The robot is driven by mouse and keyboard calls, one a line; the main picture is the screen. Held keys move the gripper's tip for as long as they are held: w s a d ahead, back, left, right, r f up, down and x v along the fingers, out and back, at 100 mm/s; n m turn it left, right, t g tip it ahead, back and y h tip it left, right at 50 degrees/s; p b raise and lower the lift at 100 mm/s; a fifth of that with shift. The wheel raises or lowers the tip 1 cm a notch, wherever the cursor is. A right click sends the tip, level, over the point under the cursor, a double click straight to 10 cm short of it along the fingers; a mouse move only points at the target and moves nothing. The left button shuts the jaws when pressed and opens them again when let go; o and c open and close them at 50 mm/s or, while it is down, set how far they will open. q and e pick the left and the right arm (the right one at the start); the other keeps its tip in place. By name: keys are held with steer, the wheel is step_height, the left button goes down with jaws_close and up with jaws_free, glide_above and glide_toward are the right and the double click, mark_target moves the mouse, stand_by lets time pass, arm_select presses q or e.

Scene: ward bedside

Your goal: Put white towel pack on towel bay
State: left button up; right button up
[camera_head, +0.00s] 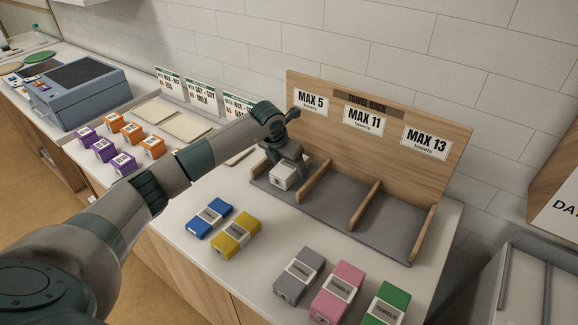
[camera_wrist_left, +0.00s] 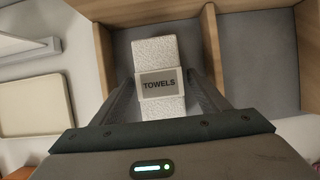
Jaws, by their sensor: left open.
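The white towel pack (camera_head: 284,178) lies in the left bay of the wooden towel rack (camera_head: 456,148), under the MAX 5 sign (camera_head: 311,101). In the left wrist view the white towel pack (camera_wrist_left: 158,55) shows its grey TOWELS label and rests on the grey bay floor (camera_wrist_left: 122,62). My left gripper (camera_head: 288,163) is at the pack from above. Its fingers (camera_wrist_left: 160,95) stand apart on either side of the pack. I cannot tell whether they touch it. My right gripper is in neither view.
Blue (camera_head: 210,218), yellow (camera_head: 235,236), grey (camera_head: 300,275), pink (camera_head: 337,291) and green (camera_head: 385,304) towel packs lie on the counter before the rack. The middle and right bays (camera_head: 390,229) are empty. Wooden dividers (camera_head: 366,204) separate the bays.

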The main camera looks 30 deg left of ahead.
arm_select(q)
steer(key=shift+r, duration=0.2)
steer(key=b+v, duration=0.3)
steer(key=v, duration=0.7)
steer(key=shift+s+r, duration=0.2)
steer(key=shift+r, duration=0.1)
steer(key=shift+s+r+b, duration=0.2)
steer(key=shift+r+b, duration=0.1)
steer(key=shift+r, duration=0.2)
